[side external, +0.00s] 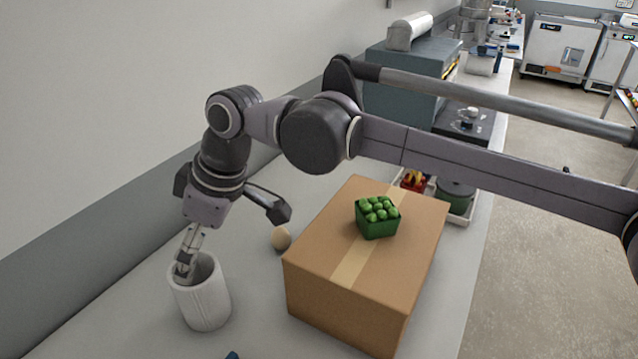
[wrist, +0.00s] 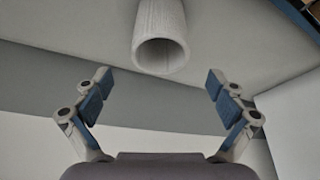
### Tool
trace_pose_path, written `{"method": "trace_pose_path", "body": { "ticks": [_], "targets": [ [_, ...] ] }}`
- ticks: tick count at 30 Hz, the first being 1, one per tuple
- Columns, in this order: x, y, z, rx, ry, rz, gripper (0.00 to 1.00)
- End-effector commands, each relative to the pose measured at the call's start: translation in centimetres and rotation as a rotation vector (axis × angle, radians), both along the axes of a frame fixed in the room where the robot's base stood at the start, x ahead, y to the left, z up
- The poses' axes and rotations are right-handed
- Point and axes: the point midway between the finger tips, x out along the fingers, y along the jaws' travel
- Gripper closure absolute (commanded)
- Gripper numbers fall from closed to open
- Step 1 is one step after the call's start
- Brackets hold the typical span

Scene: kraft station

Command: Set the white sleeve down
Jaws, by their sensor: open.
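The white sleeve (side external: 207,306) is a hollow, ribbed cylinder. In the side view it appears to stand upright on the pale bench, near the wall. My gripper (side external: 186,265) is above it, with its fingers pointing down by the left part of its rim. In the wrist view my gripper (wrist: 158,92) is open, its two blue-padded fingers wide apart with nothing between them. The sleeve (wrist: 162,30) shows there beyond the fingertips, its round open end facing the camera. The side view does not show clearly whether a finger touches the rim.
A large cardboard box (side external: 322,282) stands right of the sleeve, with a green basket (side external: 377,227) of round green fruit on top. A small tan egg-shaped thing (side external: 281,238) lies between box and wall. A blue thing (side external: 232,355) shows at the bottom edge. Grey equipment (side external: 398,92) stands farther back.

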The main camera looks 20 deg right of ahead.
Motion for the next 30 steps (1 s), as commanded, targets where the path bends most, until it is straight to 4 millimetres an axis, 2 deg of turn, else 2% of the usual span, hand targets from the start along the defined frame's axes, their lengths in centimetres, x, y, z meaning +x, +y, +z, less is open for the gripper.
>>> {"method": "trace_pose_path", "body": {
  "ticks": [1, 6, 12, 14, 16, 20, 23, 26, 30],
  "targets": [
    [-0.1, -0.4, 1.0, 0.0, 0.0, -0.001, 0.05],
    [-0.5, -1.3, 3.4, 0.0, 0.0, -0.001, 0.05],
    [-0.6, -2.0, 4.7, 0.001, 0.0, -0.005, 0.05],
    [-0.3, -2.8, 5.1, 0.002, -0.002, -0.02, 0.05],
    [0.4, -4.6, 5.7, 0.006, -0.007, -0.053, 0.05],
    [2.1, -10.0, 7.1, 0.017, -0.019, -0.158, 0.05],
    [2.9, -15.1, 7.9, 0.029, -0.031, -0.257, 0.05],
    [3.1, -20.2, 8.4, 0.041, -0.045, -0.354, 0.05],
    [2.3, -27.3, 8.4, 0.056, -0.064, -0.488, 0.05]
  ]
}}
